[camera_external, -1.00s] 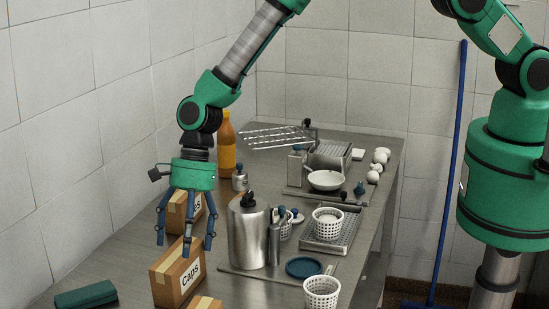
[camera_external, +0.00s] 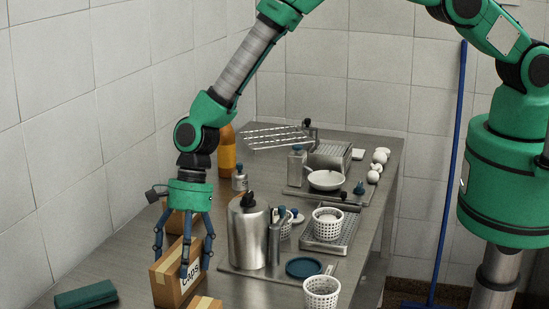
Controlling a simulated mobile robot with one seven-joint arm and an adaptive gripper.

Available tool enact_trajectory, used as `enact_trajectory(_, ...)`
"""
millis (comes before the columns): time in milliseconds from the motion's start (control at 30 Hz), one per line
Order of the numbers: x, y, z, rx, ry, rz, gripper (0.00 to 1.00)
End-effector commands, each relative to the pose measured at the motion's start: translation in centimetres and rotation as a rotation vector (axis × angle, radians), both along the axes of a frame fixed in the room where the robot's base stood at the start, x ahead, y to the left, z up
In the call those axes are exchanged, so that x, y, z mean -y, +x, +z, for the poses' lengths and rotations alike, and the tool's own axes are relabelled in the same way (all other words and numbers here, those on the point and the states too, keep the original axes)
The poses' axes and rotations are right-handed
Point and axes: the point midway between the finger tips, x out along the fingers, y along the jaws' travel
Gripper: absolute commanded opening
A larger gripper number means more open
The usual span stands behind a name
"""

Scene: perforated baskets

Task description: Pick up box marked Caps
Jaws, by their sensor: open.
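The brown cardboard box marked Caps (camera_external: 168,284) stands upright on the metal table, with a white label on its right-hand face. My gripper (camera_external: 183,262) points down with its fingers spread, open, around the upper part of the box. One finger hangs in front of the label and partly covers the lettering. Another finger shows at the left of the box. I cannot tell whether any finger touches it.
Another cardboard box (camera_external: 175,222) is partly hidden behind my gripper, and one (camera_external: 205,303) is cut off at the bottom edge. A steel canister (camera_external: 248,235) stands close on the right. A dark green case (camera_external: 85,295) lies at the left. White perforated baskets (camera_external: 321,291) stand farther right.

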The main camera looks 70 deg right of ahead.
Motion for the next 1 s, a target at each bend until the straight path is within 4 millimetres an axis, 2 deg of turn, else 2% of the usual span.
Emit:
enact_trajectory(200, -0.24, -0.01, -0.66, 0.0, 0.0, -0.001, 0.86)
enact_trajectory(700, -0.22, -0.01, -0.63, 0.0, 0.0, 0.0, 0.86)
enact_trajectory(900, -0.22, 0.0, -0.63, 0.0, 0.0, 0.0, 0.47)
enact_trajectory(1000, -0.24, 0.03, -0.58, 0.0, 0.0, 0.0, 0.3)
